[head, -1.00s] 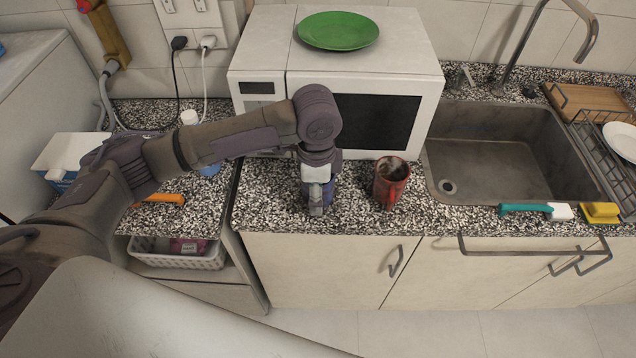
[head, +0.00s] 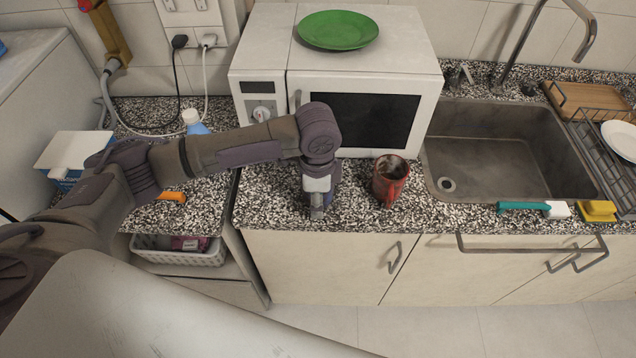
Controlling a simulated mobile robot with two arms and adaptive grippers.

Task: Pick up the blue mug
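My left gripper (head: 317,212) points down at the counter in front of the microwave, left of the red mug. Slivers of dark blue, likely the blue mug (head: 329,194), show right beside and behind its fingers. The gripper and wrist hide most of that mug, so I cannot tell whether the fingers touch it or how far apart they are. My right gripper is not in view.
A red mug (head: 390,182) stands close to the right of the gripper. The microwave (head: 262,88) with a green plate (head: 338,30) is behind. The sink (head: 505,150) is at right. A blue bottle (head: 195,124) stands behind my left arm.

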